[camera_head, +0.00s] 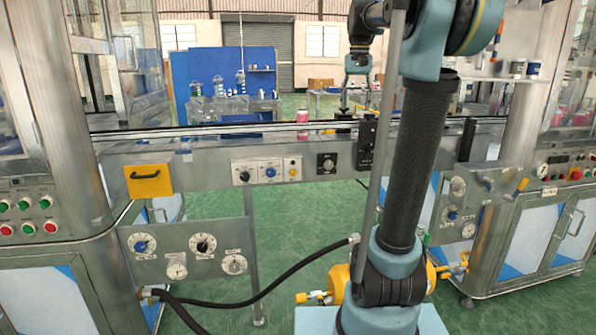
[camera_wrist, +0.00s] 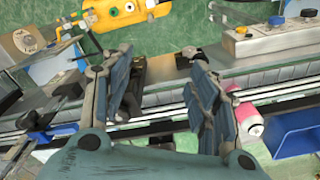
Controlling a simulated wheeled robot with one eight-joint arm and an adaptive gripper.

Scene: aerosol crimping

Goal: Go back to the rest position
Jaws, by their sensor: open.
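My gripper (camera_head: 356,104) hangs over the conveyor, right of the middle in the head view. In the wrist view its two padded fingers (camera_wrist: 158,68) stand wide apart, with nothing held between them. A pink can (camera_head: 303,116) stands by the conveyor line, left of my gripper in the head view. In the wrist view a pink and white can (camera_wrist: 248,122) shows just right of the right finger, apart from it as far as I can tell. My arm covers part of the conveyor in the head view.
The metal conveyor (camera_head: 215,165) crosses the view between two machine cabinets with panels. A yellow handle plate (camera_head: 148,181) is on its front. A black hose (camera_head: 275,283) runs low in front. A blue bin (camera_wrist: 300,135) lies right in the wrist view. Green floor is open beneath.

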